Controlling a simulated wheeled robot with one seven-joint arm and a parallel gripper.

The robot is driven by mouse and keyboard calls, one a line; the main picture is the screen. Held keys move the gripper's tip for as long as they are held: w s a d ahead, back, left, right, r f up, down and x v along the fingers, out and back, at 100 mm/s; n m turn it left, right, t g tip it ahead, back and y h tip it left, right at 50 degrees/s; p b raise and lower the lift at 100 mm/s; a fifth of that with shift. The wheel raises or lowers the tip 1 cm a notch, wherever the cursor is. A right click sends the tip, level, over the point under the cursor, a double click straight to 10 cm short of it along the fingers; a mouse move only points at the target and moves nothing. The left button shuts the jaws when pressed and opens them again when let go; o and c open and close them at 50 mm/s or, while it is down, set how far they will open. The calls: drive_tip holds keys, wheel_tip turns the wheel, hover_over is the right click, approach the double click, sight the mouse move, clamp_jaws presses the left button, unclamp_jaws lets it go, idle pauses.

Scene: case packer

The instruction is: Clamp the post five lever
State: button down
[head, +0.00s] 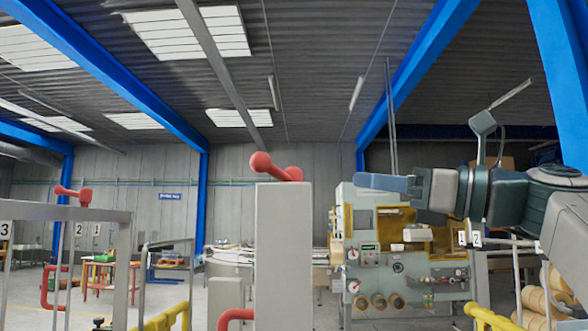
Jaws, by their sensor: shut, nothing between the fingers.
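A red lever (276,166) with a rounded knob sits on top of a tall grey post (283,255) in the middle of the head view. No number shows on this post, so I cannot tell whether it is post five. Another red lever (73,194) sits farther left, above a grey frame. My gripper (359,181) is at the left end of my arm, which reaches in from the right. It is shut and empty, pointing left, to the right of the central lever and apart from it in the picture.
A packing machine (390,260) with dials and yellow-edged panels stands behind my gripper. Yellow rails (166,318) and a grey frame (122,250) stand at the lower left. Number plates 3, 2 and 1 show at left. Cardboard-coloured rolls (540,300) lie at lower right.

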sight(275, 171)
drive_tip(key=w+a+p, duration=0.1)
drive_tip(key=a, duration=0.2)
drive_tip(key=w+a+r+m+p, duration=0.1)
drive_tip(key=w+a+p, duration=0.1)
drive_tip(key=a, duration=0.2)
drive_tip(key=w+a+r+m+p, duration=0.1)
drive_tip(key=w+a, duration=0.1)
drive_tip(key=a, duration=0.2)
drive_tip(key=shift+w+r+t, duration=0.1)
drive_tip(key=shift+r+t, duration=0.1)
drive_tip(key=shift+t, duration=0.1)
drive_tip(key=shift+w+a, duration=0.2)
drive_tip(key=shift+a, duration=0.15)
drive_tip(key=shift+a+p, duration=0.5)
drive_tip(key=shift+a, duration=0.05)
drive_tip(key=shift+d, duration=0.1)
